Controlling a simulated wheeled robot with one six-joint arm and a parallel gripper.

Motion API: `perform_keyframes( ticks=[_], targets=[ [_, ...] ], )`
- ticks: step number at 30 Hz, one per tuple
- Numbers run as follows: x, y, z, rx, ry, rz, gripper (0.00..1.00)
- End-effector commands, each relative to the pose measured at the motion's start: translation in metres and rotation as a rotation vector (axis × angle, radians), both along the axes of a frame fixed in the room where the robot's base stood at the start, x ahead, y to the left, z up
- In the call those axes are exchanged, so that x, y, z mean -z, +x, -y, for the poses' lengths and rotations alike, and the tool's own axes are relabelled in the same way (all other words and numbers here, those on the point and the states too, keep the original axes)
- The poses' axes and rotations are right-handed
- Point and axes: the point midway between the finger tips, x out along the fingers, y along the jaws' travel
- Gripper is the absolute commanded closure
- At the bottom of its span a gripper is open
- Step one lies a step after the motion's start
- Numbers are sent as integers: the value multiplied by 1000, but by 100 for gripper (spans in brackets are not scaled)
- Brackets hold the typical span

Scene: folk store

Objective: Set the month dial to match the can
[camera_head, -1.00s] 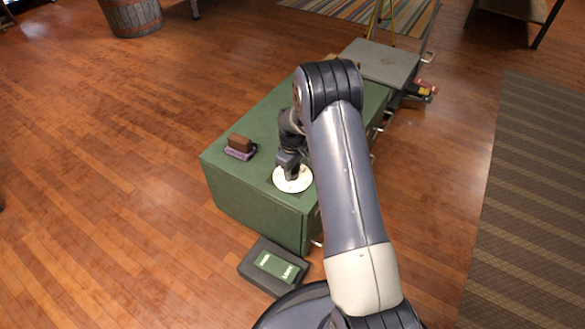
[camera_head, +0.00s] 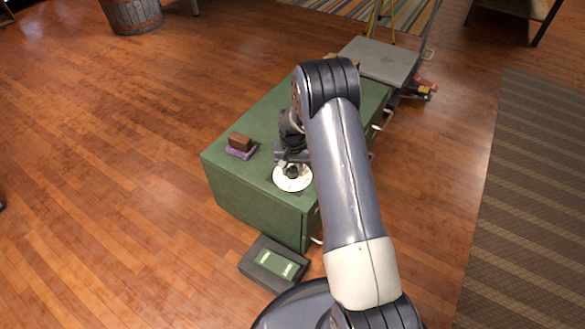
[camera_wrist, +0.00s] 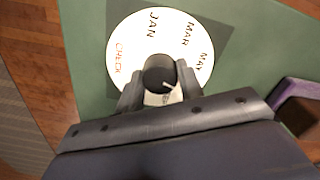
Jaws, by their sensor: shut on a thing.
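The month dial (camera_head: 291,183) is a white disc on the near end of the green cabinet top. The line points toward the lower right of that view, away from JAN. My gripper (camera_wrist: 160,84) is shut on the knob, one finger on each side; in the head view my gripper (camera_head: 291,165) is over the dial. I cannot make out a can.
A brown block on a purple base (camera_head: 240,146) sits left of the dial on the green cabinet (camera_head: 255,203). A dark box with a green label (camera_head: 273,265) lies on the floor in front. A grey surface (camera_head: 378,62) adjoins the far end.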

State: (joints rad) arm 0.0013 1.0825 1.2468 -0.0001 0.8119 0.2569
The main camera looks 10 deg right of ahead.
Motion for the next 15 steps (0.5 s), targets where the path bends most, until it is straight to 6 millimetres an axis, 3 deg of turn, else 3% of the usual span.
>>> perform_keyframes(
  ticks=[15],
  targets=[
    [0, -1, 0, 488, 0, -2, 87]
  ],
)
